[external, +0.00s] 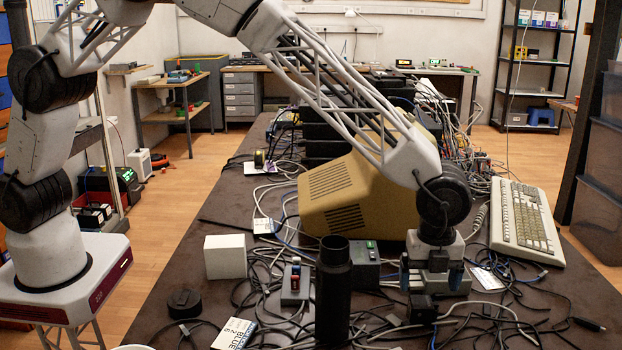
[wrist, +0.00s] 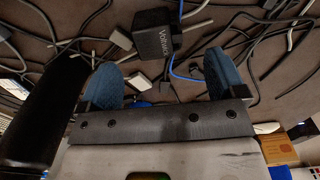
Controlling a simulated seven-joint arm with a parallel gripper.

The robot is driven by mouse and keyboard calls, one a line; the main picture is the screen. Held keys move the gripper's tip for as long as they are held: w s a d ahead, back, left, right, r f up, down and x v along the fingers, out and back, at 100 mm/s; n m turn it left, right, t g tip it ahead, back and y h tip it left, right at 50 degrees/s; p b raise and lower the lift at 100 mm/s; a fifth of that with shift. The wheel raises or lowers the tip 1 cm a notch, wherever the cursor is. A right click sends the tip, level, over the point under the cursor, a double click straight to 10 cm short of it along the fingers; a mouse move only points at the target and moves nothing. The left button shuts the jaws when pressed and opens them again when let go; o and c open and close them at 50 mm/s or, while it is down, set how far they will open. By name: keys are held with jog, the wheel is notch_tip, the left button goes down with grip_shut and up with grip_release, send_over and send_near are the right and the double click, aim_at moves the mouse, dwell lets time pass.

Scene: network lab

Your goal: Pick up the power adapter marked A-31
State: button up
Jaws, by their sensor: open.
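A black block-shaped power adapter (wrist: 157,41) with pale lettering lies among cables in the wrist view, just beyond the gap between my fingertips. I cannot read A-31 on it. A small black block (external: 422,308), probably the same adapter, shows below my gripper in the external view. My gripper (external: 430,283) points down over the cable-covered table. Its blue fingertips (wrist: 165,78) are wide apart with nothing held between them. A smaller pale block (wrist: 120,33) lies left of the black adapter. No A-31 mark is legible in either view.
A tall black bottle (external: 333,292) stands left of my gripper; a dark cylinder (wrist: 42,108) fills the wrist view's left side. A beige monitor (external: 350,190), a keyboard (external: 525,222), a white cube (external: 225,257) and a dark box (external: 364,265) surround the cable tangle.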

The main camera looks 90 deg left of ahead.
aim_at(425, 301)
jog(key=shift+f, duration=1.05)
jog(key=shift+f, duration=0.1)
jog(key=shift+s+f, duration=0.1)
jog(key=shift+f, duration=2.35)
jog(key=c, duration=1.1)
